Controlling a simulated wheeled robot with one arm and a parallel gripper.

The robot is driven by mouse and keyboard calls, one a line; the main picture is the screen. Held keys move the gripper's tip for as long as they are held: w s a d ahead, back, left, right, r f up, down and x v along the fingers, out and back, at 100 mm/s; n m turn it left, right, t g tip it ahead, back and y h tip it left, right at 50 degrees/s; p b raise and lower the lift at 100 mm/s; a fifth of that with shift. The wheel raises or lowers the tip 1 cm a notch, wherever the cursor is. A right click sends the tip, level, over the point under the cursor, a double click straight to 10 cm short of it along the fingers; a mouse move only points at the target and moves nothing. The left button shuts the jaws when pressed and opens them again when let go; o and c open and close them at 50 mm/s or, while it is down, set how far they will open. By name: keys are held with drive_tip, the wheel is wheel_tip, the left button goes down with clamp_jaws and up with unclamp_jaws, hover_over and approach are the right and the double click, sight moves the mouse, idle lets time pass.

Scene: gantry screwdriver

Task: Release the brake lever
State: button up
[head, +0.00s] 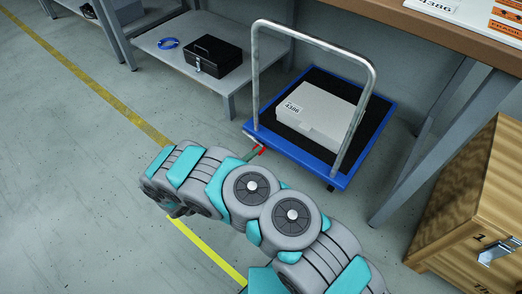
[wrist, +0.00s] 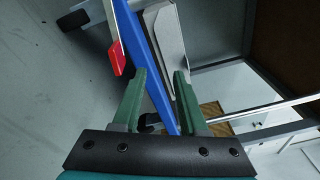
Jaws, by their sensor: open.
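The brake lever is a small red pedal (wrist: 117,57) at the edge of the blue platform cart (wrist: 150,55). In the wrist view it sits up and left of my gripper (wrist: 160,75), apart from the left finger. The two green fingers are spread open with nothing held, and the cart's blue edge shows between them. In the head view the red lever (head: 261,151) shows as a small spot at the cart's near left corner. A green finger (head: 251,155) is close beside it there. The rest of my gripper is hidden behind my arm.
A grey case (head: 318,114) labelled 4386 lies on the cart (head: 340,180), below its metal handle (head: 366,110). A low grey shelf (head: 160,42) with a black box (head: 215,56) stands behind. A wooden crate (head: 455,185) is at right, under a workbench. The floor at left is clear.

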drive_tip(key=a+f+n+t+y, duration=0.2)
drive_tip(key=a+f+n, duration=0.1)
drive_tip(key=f, duration=0.3)
drive_tip(key=b+x, duration=0.1)
drive_tip(key=x, duration=0.6)
drive_tip(key=shift+d+r, duration=0.1)
drive_tip(key=shift+r, duration=0.05)
drive_tip(key=shift+c, duration=0.2)
clamp_jaws()
idle(0.9)
